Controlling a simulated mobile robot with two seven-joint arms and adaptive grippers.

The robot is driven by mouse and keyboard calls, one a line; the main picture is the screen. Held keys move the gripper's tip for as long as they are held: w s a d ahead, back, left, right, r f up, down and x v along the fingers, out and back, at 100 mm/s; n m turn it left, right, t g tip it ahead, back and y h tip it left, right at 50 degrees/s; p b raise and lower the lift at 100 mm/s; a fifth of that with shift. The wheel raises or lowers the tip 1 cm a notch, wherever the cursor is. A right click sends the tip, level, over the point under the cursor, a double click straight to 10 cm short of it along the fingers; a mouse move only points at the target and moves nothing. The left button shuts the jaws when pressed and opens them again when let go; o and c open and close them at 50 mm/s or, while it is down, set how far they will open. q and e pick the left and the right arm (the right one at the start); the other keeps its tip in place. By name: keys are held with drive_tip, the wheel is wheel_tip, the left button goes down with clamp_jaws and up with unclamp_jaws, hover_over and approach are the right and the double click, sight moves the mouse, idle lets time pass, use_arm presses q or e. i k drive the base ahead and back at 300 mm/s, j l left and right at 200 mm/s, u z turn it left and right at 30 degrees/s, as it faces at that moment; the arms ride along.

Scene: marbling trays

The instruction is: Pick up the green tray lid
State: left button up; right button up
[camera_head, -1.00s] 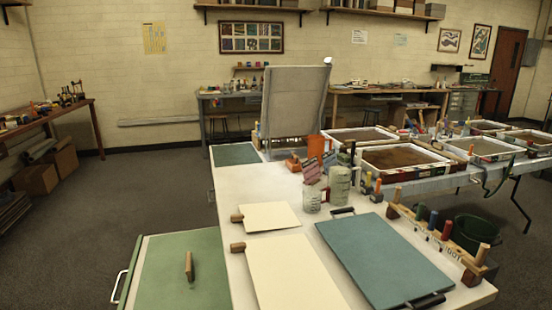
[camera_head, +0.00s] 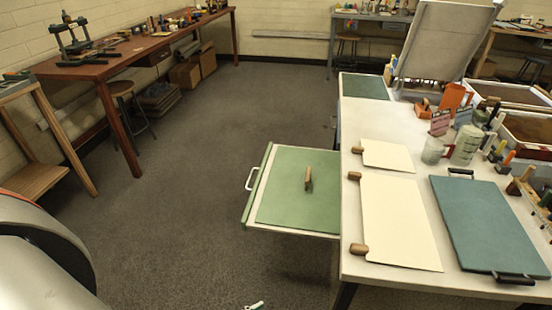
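The green tray lid (camera_head: 285,198) is a flat green panel with an upright wooden handle (camera_head: 308,179) in its middle. It lies on a pulled-out shelf or drawer (camera_head: 247,208) with a white bar handle on its left side, at the left side of the white table. A rounded grey and black part, probably mine, fills the lower left corner.
The white table (camera_head: 392,276) bears cream boards (camera_head: 398,222), a teal board (camera_head: 488,224) with black handles, jars and trays. A wooden workbench (camera_head: 130,60) stands at the left back.

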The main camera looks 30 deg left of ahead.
sight(302, 191)
drive_tip(key=k+j, duration=0.1)
drive_tip(key=j, duration=0.4)
drive_tip(key=k+j, duration=0.1)
drive_tip(key=j, duration=0.85)
drive_tip(key=k+j, duration=0.15)
drive_tip(key=j, duration=0.35)
drive_tip(key=k+j, duration=0.1)
drive_tip(key=j, duration=0.4)
drive_tip(key=z, duration=1.5)
